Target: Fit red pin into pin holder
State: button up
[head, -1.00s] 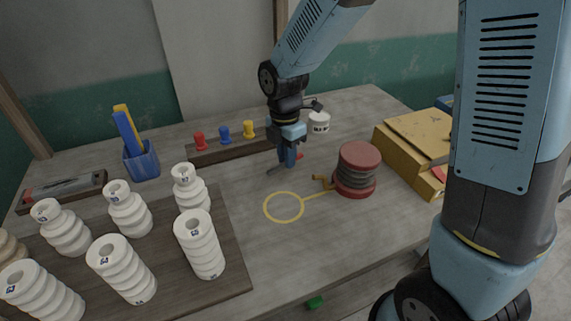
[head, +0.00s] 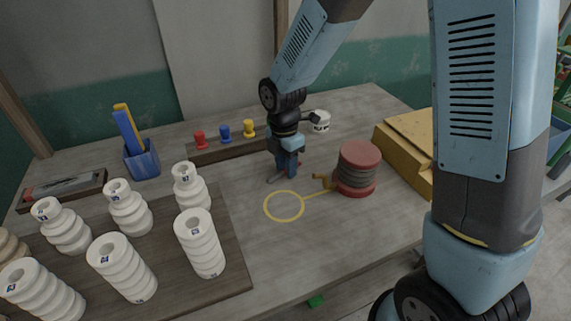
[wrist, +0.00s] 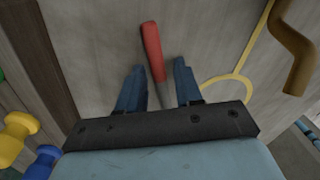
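A red peg-shaped pin (head: 199,140) stands at the left end of a long dark wooden rack (head: 205,154) in the head view, in a row with blue and yellow pins. A separate piece with a red handle and a thin grey shaft (wrist: 152,48) shows in the wrist view; I cannot tell which the task calls the red pin. My gripper (head: 285,178) points down in front of the rack. In the wrist view its blue fingers (wrist: 158,80) stand apart, with the shaft between them and a gap visible. Whether a finger touches it is unclear.
A red spool (head: 357,168) with a brown crank stands right of my gripper, beside a yellow ring marking (head: 283,192). White ribbed pieces (head: 200,243) crowd the front left. A yellow box (head: 410,150) is at right, a white pot (head: 321,121) behind.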

jog(key=shift+o, duration=0.4)
notch_tip(320, 180, up, 14)
jog(key=a, duration=0.1)
jog(key=shift+w, duration=0.35)
jog(key=s+d+r+m+t, duration=0.25)
jog(key=d+r+m, duration=0.25)
jog(key=d+m, duration=0.25)
jog(key=s+d+r+m+t, duration=0.1)
jog(key=s+d+r+m, duration=0.2)
jog(key=d+r+m, duration=0.45)
jog(key=s+d+m+t, duration=0.2)
jog(key=s+d+m, duration=0.7)
jog(key=d+m, duration=0.1)
jog(key=shift+d, duration=0.9)
jog(key=shift+o, duration=0.5)
jog(key=shift+s+d+f+m+t, duration=0.1)
jog(key=shift+s+d+m+t, duration=0.15)
jog(key=shift+s+m, duration=0.45)
jog(key=shift+w, duration=0.15)
